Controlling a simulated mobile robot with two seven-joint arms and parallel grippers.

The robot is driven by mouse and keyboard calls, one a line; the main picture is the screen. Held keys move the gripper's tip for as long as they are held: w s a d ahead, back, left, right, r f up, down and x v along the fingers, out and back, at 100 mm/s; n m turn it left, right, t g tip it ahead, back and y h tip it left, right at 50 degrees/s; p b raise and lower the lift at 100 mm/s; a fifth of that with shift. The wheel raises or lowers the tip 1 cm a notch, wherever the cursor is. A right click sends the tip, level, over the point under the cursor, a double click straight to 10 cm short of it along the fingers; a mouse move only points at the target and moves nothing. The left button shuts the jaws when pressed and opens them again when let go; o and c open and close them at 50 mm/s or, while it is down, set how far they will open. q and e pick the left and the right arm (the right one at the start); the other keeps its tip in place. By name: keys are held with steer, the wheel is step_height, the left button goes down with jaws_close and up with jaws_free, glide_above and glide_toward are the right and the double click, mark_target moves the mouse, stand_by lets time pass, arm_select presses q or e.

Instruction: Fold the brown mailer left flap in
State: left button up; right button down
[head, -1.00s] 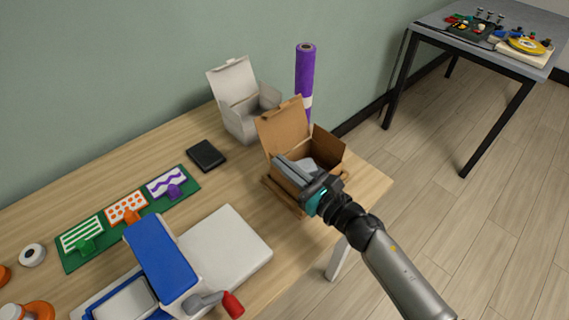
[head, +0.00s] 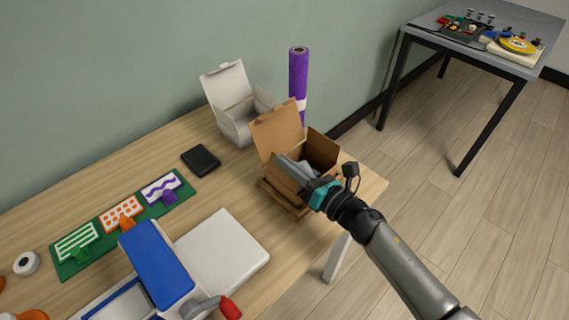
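The brown mailer (head: 276,131) stands near the right end of the table with its lid raised at the back. One side flap (head: 322,148) stands up on its right. A brown panel shows at the left front, partly covered by my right gripper, so I cannot tell how far the left flap is folded. My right gripper (head: 292,170) is over the mailer's left front part, its grey fingers close to or touching the cardboard. Its finger gap is not clear. My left gripper is not in view.
A white open box (head: 232,112) and a purple roll (head: 298,75) stand behind the mailer. A black wallet-like item (head: 201,159), a green board (head: 75,258) and a blue-and-white press with a red-tipped handle (head: 158,262) lie left. Bare wood lies between.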

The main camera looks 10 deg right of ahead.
steer(key=shift+w+d+f+m, duration=0.1)
steer(key=shift+d+m, duration=0.05)
steer(key=shift+m, duration=0.35)
steer(key=c, duration=1.1)
jaws_free()
steer(key=shift+d, duration=0.1)
steer(key=v, duration=1.5)
